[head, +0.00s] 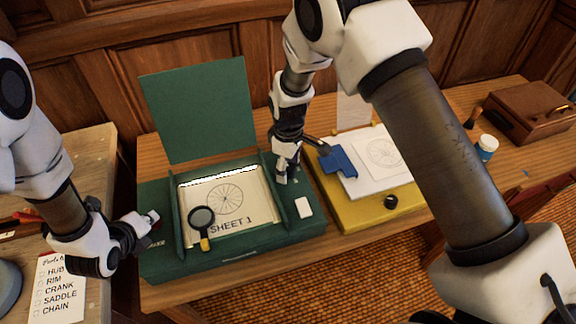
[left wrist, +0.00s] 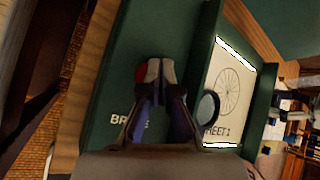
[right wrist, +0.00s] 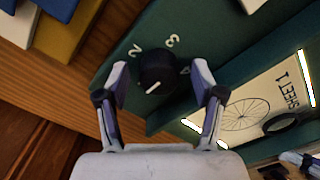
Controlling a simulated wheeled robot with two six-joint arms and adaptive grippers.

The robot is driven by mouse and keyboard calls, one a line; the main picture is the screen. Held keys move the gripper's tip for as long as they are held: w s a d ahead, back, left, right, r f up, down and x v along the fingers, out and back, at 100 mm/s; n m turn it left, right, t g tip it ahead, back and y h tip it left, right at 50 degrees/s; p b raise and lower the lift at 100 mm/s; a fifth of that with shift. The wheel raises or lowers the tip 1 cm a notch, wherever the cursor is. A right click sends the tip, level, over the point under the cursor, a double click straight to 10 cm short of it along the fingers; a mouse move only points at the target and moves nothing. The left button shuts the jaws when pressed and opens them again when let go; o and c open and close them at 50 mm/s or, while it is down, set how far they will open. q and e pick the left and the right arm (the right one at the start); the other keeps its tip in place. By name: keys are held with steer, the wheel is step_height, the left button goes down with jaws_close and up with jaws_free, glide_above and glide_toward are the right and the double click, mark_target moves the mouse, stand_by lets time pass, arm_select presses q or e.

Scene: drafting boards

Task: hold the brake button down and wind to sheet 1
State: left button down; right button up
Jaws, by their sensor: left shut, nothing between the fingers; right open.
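A green drafting box (head: 235,247) has a window showing a sheet (head: 226,196) with a spoked wheel and the words SHEET 1. My left gripper (head: 151,218) is shut and empty, its tips at the red brake button (left wrist: 141,73), partly covering it; how far the button is down I cannot tell. A black knob (right wrist: 157,72) with a white pointer has the numbers 2, 3 and 4 around it. The pointer faces away from them, toward my right wrist. My right gripper (right wrist: 160,78) is open, its fingers on either side of the knob. In the head view the right gripper (head: 284,178) hides the knob.
A magnifier (head: 202,220) lies over the sheet window. A white block (head: 304,207) is on the box's right side. A checklist (head: 59,287) lies on the left table.

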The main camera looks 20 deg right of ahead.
mark_target(288, 167)
step_height(288, 167, up, 12)
stand_by(0.4)
arm_select(q)
steer(key=shift+r+p, duration=0.55)
steer(key=shift+r, duration=0.45)
arm_select(e)
steer(key=shift+r, duration=0.5)
arm_select(q)
steer(key=shift+r, duration=0.25)
steer(key=shift+r+p, duration=1.6)
steer(key=shift+r, duration=0.7)
arm_select(e)
step_height(288, 167, up, 3)
steer(key=shift+f, duration=0.1)
arm_select(q)
steer(key=shift+f, duration=0.1)
